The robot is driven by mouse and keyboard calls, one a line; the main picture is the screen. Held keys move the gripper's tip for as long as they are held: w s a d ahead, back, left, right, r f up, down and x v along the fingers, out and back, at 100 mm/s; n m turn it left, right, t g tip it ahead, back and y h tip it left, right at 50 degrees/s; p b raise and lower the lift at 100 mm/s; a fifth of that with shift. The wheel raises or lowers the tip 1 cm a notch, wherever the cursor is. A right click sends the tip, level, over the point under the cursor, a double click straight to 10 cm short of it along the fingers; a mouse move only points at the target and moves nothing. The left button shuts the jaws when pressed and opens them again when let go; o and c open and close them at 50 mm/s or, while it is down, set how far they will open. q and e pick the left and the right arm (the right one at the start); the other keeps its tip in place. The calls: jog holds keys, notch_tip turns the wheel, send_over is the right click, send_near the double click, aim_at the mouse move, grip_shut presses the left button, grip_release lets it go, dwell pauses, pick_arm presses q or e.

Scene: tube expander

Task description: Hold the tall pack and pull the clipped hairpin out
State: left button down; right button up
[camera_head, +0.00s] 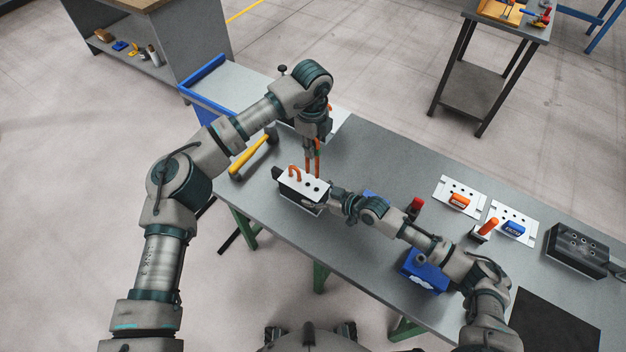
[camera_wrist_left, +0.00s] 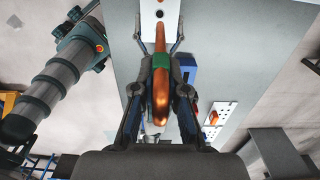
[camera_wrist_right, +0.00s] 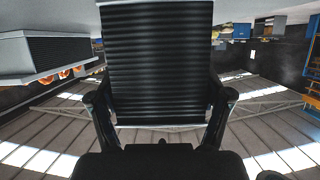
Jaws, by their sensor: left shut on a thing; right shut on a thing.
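The tall pack (camera_head: 303,199), a black finned block with a white holed top, stands on the grey bench. A bent copper hairpin (camera_head: 295,173) stands out of its top. My right gripper (camera_head: 334,203) is shut on the pack from the right; black fins (camera_wrist_right: 158,60) fill the space between its fingers in the right wrist view. My left gripper (camera_head: 313,146), above the pack, is shut on the clipped hairpin (camera_wrist_left: 160,95), copper with a green clip (camera_wrist_left: 161,68). Its legs point down towards the white top (camera_wrist_left: 160,8). I cannot tell whether their ends are inside the holes.
A yellow-handled hammer (camera_head: 252,152) lies left of the pack. White holed plates (camera_head: 452,187) with an orange block and a blue block (camera_head: 513,228) lie right. A blue box (camera_head: 424,271) sits under my right arm, and a black block (camera_head: 578,248) stands far right.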

jog(key=shift+o, duration=0.4)
jog(key=shift+d+f, duration=0.1)
jog(key=shift+f, duration=0.05)
dwell(0.4)
jog(key=c, duration=0.6)
jog(key=o, duration=1.3)
jog(key=shift+w, duration=0.1)
jog(key=shift+c, duration=0.2)
